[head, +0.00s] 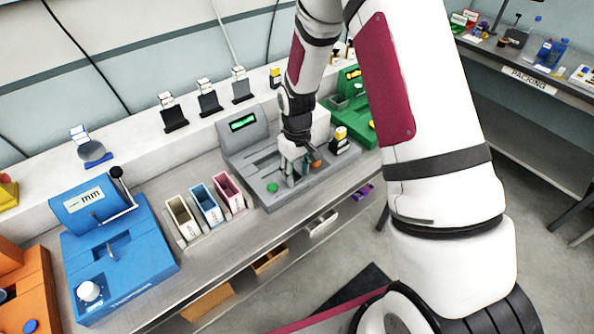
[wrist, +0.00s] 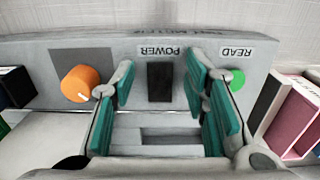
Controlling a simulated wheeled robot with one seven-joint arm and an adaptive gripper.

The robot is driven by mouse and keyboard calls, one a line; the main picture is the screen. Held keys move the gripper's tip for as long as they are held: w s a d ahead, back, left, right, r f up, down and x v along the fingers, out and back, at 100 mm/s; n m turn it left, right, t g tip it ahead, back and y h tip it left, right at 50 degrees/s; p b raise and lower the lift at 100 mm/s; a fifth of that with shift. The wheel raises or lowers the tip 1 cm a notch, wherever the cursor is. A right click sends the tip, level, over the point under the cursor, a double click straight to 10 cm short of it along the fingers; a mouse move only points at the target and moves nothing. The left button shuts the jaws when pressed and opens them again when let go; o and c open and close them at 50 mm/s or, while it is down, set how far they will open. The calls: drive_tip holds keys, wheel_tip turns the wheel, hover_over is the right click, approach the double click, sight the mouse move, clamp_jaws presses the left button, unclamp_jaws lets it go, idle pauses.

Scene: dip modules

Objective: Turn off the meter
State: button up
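The grey meter (head: 244,150) stands on the bench, and its small display (head: 243,122) is lit green. In the wrist view its front edge (wrist: 60,50) carries a black switch (wrist: 160,82) under the word POWER. An orange knob (wrist: 80,83) sits left of the switch and a green button (wrist: 236,79) under READ sits right of it. My gripper (wrist: 158,88) is open, its teal pads on either side of the switch with nothing between them. In the head view my gripper (head: 293,163) is low over the meter's front; contact cannot be told.
Three small bins, cream (head: 182,218), blue (head: 206,205) and pink (head: 229,192), stand left of the meter. A blue machine (head: 115,250) is farther left. A green machine (head: 352,118) is to the right, partly behind my arm. Dark holders (head: 208,98) line the back ledge.

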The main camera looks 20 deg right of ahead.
clamp_jaws()
drive_tip(key=shift+w+a+f+g+b, duration=0.15)
drive_tip(key=shift+w+g+b, duration=0.4)
drive_tip(key=shift+b, duration=0.6)
drive_tip(key=shift+g+h+b, duration=0.4)
drive_tip(key=shift+g+b, duration=0.15)
drive_tip(key=shift+b, duration=0.2)
drive_tip(key=shift+s+r+g+b, duration=0.1)
drive_tip(key=shift+r+g+b, duration=0.1)
drive_tip(key=shift+g+b, duration=0.1)
drive_tip(key=shift+s+r, duration=0.1)
drive_tip(key=shift+o, duration=0.8)
unclamp_jaws()
